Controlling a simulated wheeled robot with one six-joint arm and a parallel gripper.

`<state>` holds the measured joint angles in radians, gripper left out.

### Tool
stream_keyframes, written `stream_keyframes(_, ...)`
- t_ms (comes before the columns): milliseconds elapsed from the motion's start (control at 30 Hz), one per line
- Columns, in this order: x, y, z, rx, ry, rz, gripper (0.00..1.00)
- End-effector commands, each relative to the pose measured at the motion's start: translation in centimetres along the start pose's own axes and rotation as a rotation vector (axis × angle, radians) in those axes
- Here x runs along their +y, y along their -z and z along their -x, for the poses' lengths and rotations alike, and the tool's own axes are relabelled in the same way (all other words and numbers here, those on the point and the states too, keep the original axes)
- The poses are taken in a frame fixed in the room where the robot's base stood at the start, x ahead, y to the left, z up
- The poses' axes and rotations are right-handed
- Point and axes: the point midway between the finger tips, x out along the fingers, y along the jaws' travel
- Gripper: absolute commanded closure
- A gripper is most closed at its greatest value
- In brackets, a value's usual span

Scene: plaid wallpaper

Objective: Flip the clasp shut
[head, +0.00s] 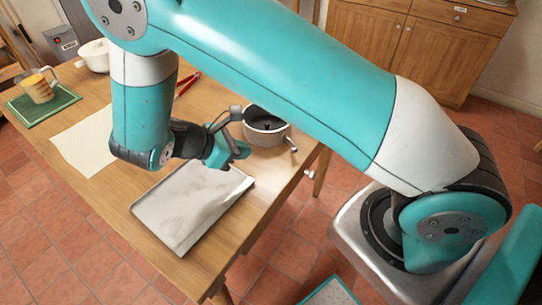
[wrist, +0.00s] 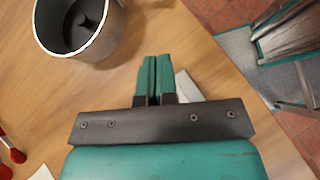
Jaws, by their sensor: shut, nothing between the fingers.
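I cannot make out a clasp for certain in either view. A grey box (head: 61,41) with a small label stands at the far left of the head view; it is too small to tell whether it has a clasp. My gripper (head: 236,160) is over the wooden table, above the far edge of a pale tray and beside a metal pot. In the wrist view its two teal fingers (wrist: 153,75) are together with nothing between them. They hide part of a pale flat thing behind them.
The tray (head: 165,217) lies near the table's front edge. The pot (head: 265,135) also shows in the wrist view (wrist: 52,30), with something dark inside.

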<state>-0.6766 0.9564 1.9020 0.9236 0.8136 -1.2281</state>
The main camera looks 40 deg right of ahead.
Motion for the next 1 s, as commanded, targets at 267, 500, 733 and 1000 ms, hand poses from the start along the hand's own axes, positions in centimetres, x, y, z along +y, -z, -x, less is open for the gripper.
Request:
stream_keyframes(267, -0.1, 1.1, -1.2, -0.121, -0.025, 0.067, 1.00)
stream_keyframes(500, -0.1, 1.2, -1.1, -0.122, -0.027, 0.069, 1.00)
stream_keyframes(733, 0.0, 1.1, -2.0, -0.122, -0.027, 0.071, 1.00)
stream_keyframes(1000, 0.1, 0.3, -7.2, -0.123, -0.023, 0.070, 1.00)
